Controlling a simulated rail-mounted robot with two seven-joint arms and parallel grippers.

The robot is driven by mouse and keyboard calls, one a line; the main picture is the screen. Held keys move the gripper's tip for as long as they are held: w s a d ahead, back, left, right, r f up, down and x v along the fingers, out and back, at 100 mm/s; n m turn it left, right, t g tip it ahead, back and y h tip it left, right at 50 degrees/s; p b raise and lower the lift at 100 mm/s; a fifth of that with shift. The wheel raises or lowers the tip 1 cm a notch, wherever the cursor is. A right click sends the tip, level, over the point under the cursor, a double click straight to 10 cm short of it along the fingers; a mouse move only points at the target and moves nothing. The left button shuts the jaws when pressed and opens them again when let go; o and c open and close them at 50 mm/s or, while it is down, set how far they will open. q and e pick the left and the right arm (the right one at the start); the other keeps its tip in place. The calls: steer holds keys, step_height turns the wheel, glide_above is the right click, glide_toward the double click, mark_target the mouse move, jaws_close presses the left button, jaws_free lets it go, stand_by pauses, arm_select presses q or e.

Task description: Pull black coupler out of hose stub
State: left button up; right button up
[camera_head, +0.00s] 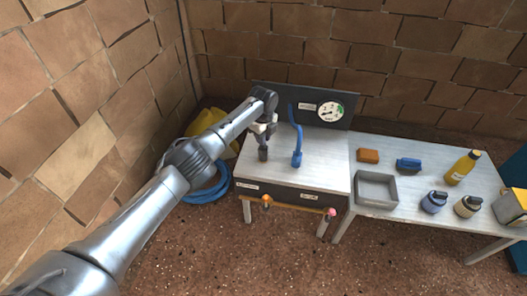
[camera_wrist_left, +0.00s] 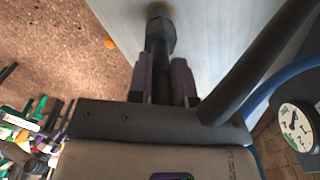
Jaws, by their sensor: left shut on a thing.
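My left gripper (camera_head: 264,139) reaches over the left part of the grey workbench and points down. In the left wrist view its two fingers (camera_wrist_left: 164,85) are shut on a dark cylindrical piece, apparently the black coupler (camera_wrist_left: 160,42). A brass-coloured end (camera_wrist_left: 158,10) shows beyond the coupler at the top edge. In the head view a short dark cylinder (camera_head: 263,154) stands below the fingers. I cannot tell where coupler and hose stub meet, or whether they are joined. My right gripper is not in view.
A blue hose (camera_head: 297,130) with a blue end stands right of the gripper, before a dark panel with a round gauge (camera_head: 330,111). The right table holds a grey tray (camera_head: 376,203), an orange block (camera_head: 368,155), a blue item (camera_head: 408,164) and bottles (camera_head: 462,168). A brick wall is close left.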

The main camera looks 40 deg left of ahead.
arm_select(q)
jaws_close()
steer(key=shift+r+p, duration=0.95)
steer(key=shift+p, duration=0.2)
stand_by(0.9)
steer(key=shift+r+p, duration=1.3)
steer(key=shift+p, duration=0.1)
steer(key=shift+r, duration=0.1)
steer(key=shift+r+p, duration=1.5)
steer(key=shift+p, duration=0.25)
